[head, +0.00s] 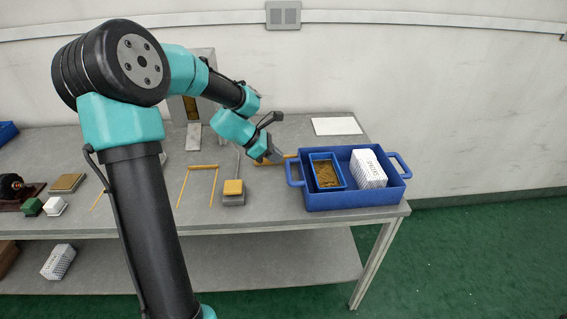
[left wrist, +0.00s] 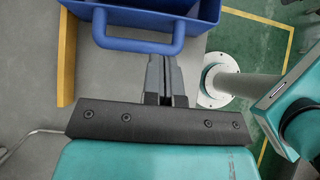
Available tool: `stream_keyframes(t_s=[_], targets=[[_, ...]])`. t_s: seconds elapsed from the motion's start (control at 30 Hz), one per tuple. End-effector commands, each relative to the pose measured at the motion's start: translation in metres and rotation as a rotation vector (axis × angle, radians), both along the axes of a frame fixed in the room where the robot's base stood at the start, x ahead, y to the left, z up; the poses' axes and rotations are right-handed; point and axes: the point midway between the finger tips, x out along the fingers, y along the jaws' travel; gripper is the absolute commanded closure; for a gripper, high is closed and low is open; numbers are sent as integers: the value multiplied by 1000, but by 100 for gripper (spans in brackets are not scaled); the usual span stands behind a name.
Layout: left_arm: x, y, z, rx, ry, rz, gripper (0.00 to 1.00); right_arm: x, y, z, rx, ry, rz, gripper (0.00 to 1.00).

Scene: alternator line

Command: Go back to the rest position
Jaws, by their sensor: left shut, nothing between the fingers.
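My left gripper (head: 273,156) is above the grey table (head: 330,222), just left of the blue tote (head: 345,197). It points down toward the table and its fingers are closed with nothing between them. In the left wrist view the closed fingers (left wrist: 166,78) show beside the tote's blue handle (left wrist: 140,43), with no object in them. Whether they touch the handle cannot be told. My left arm reaches across the head view from the lower left. My right gripper is in neither view.
A yellow block on a grey base (head: 233,193) stands left of the gripper. A white sheet (head: 337,126) lies behind. A white box (head: 58,261) is on the lower shelf.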

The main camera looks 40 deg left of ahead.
Motion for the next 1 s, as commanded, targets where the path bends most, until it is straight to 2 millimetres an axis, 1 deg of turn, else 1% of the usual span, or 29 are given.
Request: stream_keyframes(t_s=[0.13,0.53,0.67,0.77,0.87,0.9,0.97,1.0], targets=[[-2,2,3,0,1,-1,100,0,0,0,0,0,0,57],[-2,2,3,1,1,-1,100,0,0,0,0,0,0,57],[0,-7,0,2,-3,-35,100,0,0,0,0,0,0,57],[5,-30,-7,10,-15,-119,100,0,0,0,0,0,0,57],[11,-67,-18,23,-37,-260,100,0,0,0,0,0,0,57],[13,-85,-23,28,-49,-329,100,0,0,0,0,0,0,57],[14,-113,-31,35,-71,-439,100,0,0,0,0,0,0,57],[13,-131,-35,40,-87,-512,100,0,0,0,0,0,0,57]])
